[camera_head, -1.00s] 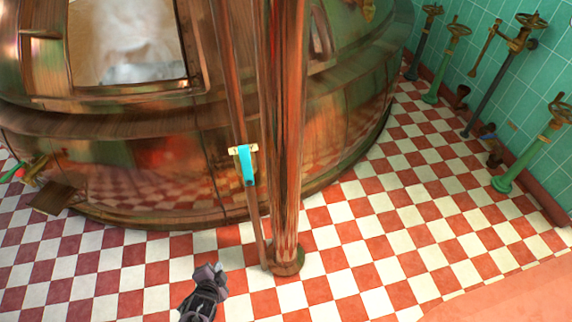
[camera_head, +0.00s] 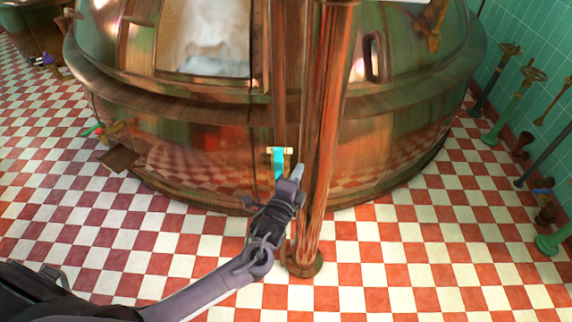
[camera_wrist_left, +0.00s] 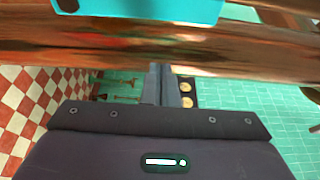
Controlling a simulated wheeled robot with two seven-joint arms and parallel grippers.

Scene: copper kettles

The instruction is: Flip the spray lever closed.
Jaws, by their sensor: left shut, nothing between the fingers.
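The spray lever (camera_head: 279,163) is a flat cyan handle. It hangs down from a small brass crosspiece (camera_head: 287,150) on a thin copper pipe in front of the big kettle. My left gripper (camera_head: 298,171) is shut and empty, with its fingertips just right of the lever and pointing up. In the left wrist view, the cyan lever (camera_wrist_left: 150,9) shows at the top edge, cut off by the frame. There the shut fingers (camera_wrist_left: 164,82) end near a copper pipe that crosses the picture. I cannot tell whether they touch it. My right gripper is out of view.
A thick copper column (camera_head: 325,130) stands close to the right of my left gripper. The large copper kettle (camera_head: 190,140) fills the space behind the lever. Valve stands (camera_head: 510,100) line the green tiled wall at right. The checkered floor (camera_head: 400,260) in front is mostly clear.

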